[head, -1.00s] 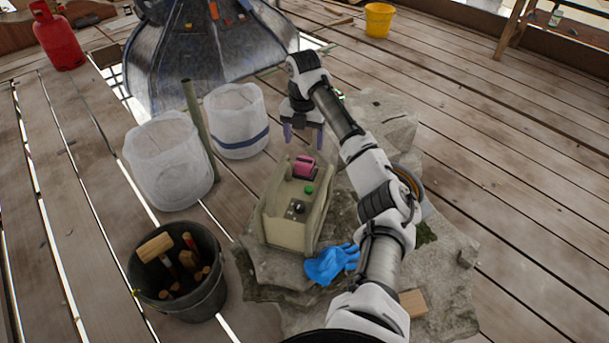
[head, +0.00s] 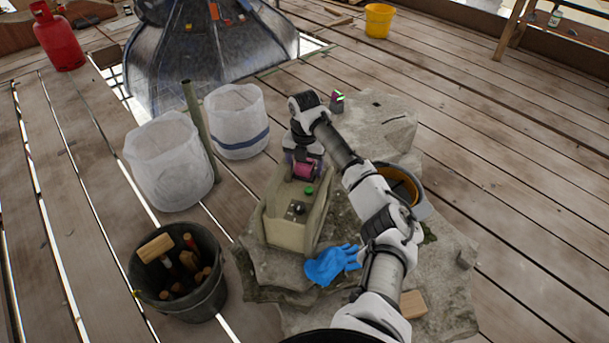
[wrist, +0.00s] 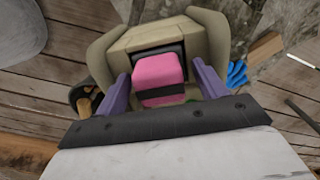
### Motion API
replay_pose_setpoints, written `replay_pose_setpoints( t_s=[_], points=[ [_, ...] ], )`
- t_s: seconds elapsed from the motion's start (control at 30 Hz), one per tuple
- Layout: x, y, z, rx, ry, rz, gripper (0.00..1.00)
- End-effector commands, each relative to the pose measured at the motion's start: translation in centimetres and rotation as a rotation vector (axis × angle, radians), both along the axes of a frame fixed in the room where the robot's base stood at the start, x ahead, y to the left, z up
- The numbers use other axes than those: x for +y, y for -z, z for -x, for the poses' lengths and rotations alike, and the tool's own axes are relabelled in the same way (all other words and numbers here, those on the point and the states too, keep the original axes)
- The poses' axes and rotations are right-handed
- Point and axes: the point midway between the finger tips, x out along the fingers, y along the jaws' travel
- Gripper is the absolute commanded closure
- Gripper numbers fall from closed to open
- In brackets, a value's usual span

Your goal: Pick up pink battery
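The pink battery (head: 304,171) sits in the top of a beige box-shaped holder (head: 285,232) on the stone slab. In the wrist view the battery (wrist: 159,78) is pink with a dark band, in a dark recess between the holder's raised sides (wrist: 110,52). My gripper (head: 302,165) is down at the battery. In the wrist view its purple fingers (wrist: 166,84) stand apart, one on each side of the battery, with a gap visible. The gripper partly hides the battery in the head view.
A blue glove (head: 330,265) and a wood block (head: 413,304) lie on the stone slab (head: 455,270). A bucket of tools (head: 205,300) and two white sacks (head: 170,165) stand to the left.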

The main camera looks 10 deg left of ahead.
Motion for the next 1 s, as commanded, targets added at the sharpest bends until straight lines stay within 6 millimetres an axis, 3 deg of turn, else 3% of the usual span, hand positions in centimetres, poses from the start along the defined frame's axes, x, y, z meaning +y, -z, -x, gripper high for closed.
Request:
replay_pose_setpoints(
  t_s=[0.03,0.43,0.77,1.0],
  points=[
    [0.0,0.0,0.0,0.000,0.000,0.000,0.34],
    [0.0,-0.1,0.0,-0.001,0.000,0.000,0.85],
    [0.0,-0.5,-0.1,-0.002,0.000,-0.001,0.85],
    [0.0,-3.4,-0.1,-0.004,0.000,0.000,0.85]
  ],
)
